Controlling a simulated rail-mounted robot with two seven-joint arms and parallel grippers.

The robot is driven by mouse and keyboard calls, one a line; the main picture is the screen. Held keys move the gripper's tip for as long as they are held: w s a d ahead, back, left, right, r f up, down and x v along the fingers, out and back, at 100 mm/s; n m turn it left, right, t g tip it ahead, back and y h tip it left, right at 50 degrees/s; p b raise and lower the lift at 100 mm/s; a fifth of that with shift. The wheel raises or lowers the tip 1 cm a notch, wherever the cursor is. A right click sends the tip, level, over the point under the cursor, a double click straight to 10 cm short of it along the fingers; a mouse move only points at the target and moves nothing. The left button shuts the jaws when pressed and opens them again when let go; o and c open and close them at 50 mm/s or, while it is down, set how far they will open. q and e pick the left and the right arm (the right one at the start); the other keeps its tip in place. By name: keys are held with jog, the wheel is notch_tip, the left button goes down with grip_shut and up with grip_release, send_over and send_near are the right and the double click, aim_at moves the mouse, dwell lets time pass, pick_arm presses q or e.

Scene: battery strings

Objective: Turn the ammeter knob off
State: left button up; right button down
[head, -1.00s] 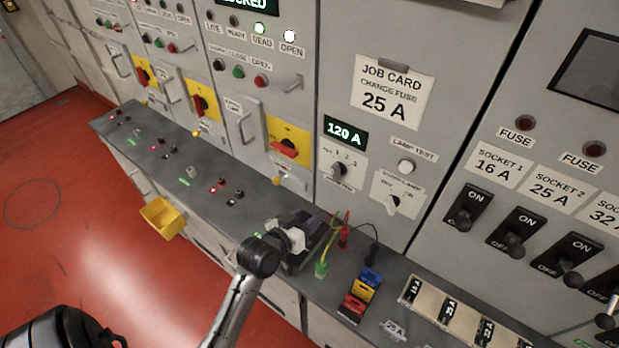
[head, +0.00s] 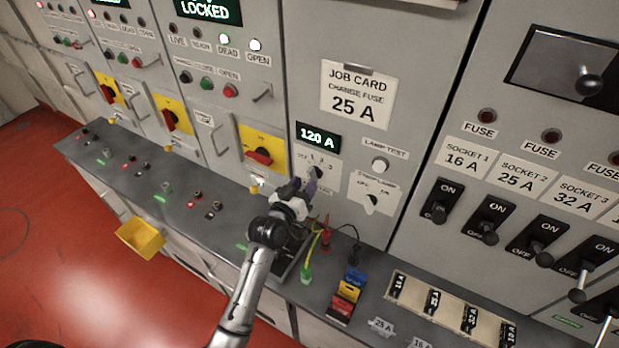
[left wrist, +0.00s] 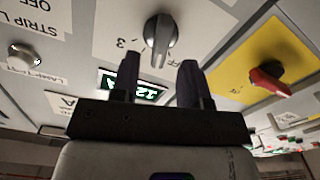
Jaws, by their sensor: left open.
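The ammeter knob (head: 317,171) is a dark rotary knob on a white plate, just below the green "120 A" display (head: 318,136). In the head view my left gripper (head: 301,190) is in front of the plate's lower part and partly hides the knob and its markings. In the left wrist view the knob (left wrist: 160,35) is grey-black, its grip roughly vertical in the picture, with a "3" beside it. My left gripper (left wrist: 158,80) is open and empty there; its fingers point at the knob from a short distance, apart from it. My right gripper is not in view.
The lamp test button (head: 380,165) and strip lamp switch (head: 371,200) are right of the knob. A red handle on a yellow plate (head: 262,152) is at left. Cables, coloured blocks (head: 347,293) and a fuse tray (head: 398,275) lie on the bench below.

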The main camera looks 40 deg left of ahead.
aim_at(310, 178)
pick_arm(q)
jog(key=shift+w+a, duration=0.15)
jog(key=shift+w, duration=0.7)
jog(key=shift+w+a, duration=0.15)
jog(key=shift+w, duration=0.65)
jog(key=shift+c, duration=0.3)
grip_shut()
